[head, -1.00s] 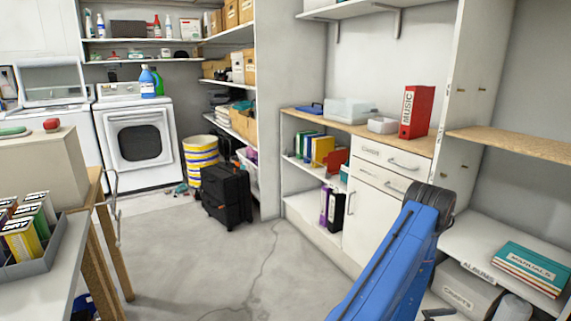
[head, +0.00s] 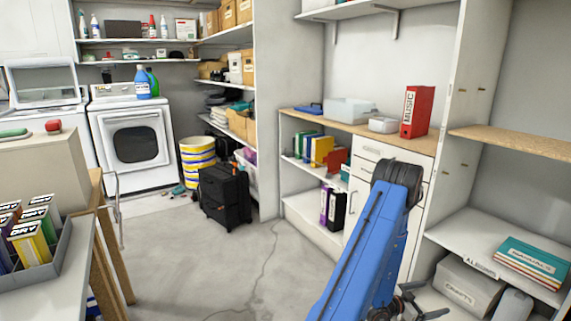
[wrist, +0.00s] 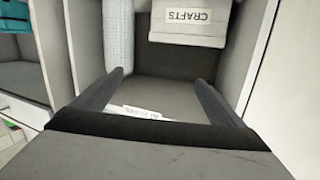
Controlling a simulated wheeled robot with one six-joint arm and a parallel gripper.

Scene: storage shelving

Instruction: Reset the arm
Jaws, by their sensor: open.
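My blue arm (head: 362,245) rises from the bottom of the head view, bent at a dark joint near the white drawers. My gripper (wrist: 159,77) is open in the wrist view, its two dark fingers spread wide with nothing between them. They point at a shelf bay with a grey box labelled CRAFTS (wrist: 195,22). In the head view, dark gripper parts show at the bottom beside the arm, in front of the CRAFTS box (head: 466,287); they are partly hidden by the arm.
Shelving stands close on the right, with teal manuals (head: 533,262) on a low shelf. A red MUSIC binder (head: 417,111) stands on the wooden counter (head: 345,127). A table with a grey tray (head: 72,245) is at left. The floor (head: 200,270) between is clear.

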